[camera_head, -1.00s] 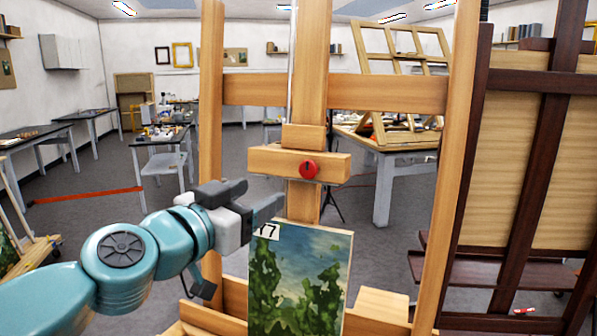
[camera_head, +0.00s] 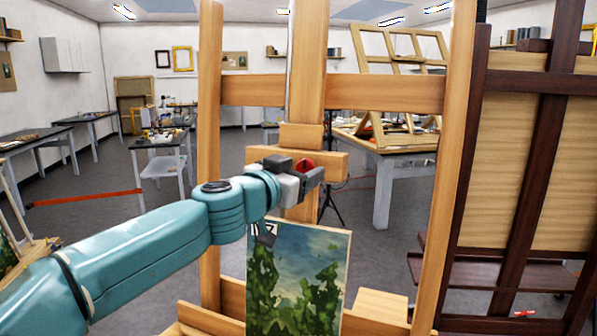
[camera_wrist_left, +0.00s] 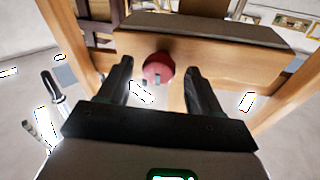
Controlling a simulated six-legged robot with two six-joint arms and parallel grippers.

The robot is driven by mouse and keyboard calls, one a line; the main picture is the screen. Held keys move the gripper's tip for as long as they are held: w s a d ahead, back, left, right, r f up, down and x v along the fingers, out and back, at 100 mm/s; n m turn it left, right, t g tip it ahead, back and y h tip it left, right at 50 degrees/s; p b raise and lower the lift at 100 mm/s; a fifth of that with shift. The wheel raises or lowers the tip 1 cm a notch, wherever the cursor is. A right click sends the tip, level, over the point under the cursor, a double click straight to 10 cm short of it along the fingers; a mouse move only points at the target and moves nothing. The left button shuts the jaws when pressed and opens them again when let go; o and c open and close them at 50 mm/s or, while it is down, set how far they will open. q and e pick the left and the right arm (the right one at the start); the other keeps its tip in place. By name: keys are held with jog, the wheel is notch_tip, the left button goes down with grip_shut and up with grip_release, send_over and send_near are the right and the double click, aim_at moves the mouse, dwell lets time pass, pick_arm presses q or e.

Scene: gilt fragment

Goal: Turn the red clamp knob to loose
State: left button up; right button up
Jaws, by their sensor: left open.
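The red clamp knob (camera_head: 305,165) sits on the front of the wooden clamp block (camera_head: 336,166) of the easel. In the head view my left gripper (camera_head: 312,173) is in front of the knob and partly hides it. In the left wrist view the knob (camera_wrist_left: 158,68) shows between and just beyond the two dark fingertips (camera_wrist_left: 158,78), with room on both sides. The left gripper is open and empty. I cannot tell from the views whether the fingers overlap the knob in depth. My right gripper is not in view.
A painting of trees and sky (camera_head: 297,280) stands on the easel below the block, close under my left wrist. The easel's uprights (camera_head: 210,120) flank the arm. A dark easel (camera_head: 535,150) stands at right. Tables (camera_head: 385,155) are behind.

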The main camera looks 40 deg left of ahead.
pick_arm(q)
jog(key=shift+d, duration=0.1)
jog(key=c, duration=1)
jog(key=shift+c, duration=0.2)
